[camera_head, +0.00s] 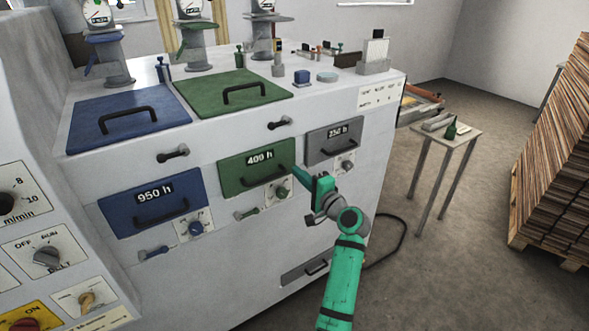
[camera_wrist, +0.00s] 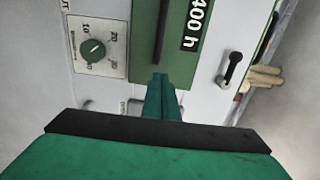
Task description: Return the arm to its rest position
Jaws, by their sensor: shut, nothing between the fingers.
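My arm is green and reaches up from the bottom of the head view. My gripper (camera_head: 297,170) is in front of the machine, close to the right end of the green drawer front marked 400 h (camera_head: 257,166). In the wrist view my gripper (camera_wrist: 158,78) shows its fingers together, with nothing between them. The fingertips overlap the edge of the green 400 h front (camera_wrist: 190,40) in that view. I cannot tell whether they touch it.
The white machine (camera_head: 330,230) fills the left and middle. A blue 950 h front (camera_head: 152,203) and a grey one (camera_head: 334,141) flank the green one. A small table (camera_head: 463,133) and stacked boards (camera_head: 555,150) stand right. Open floor (camera_head: 440,270) lies between.

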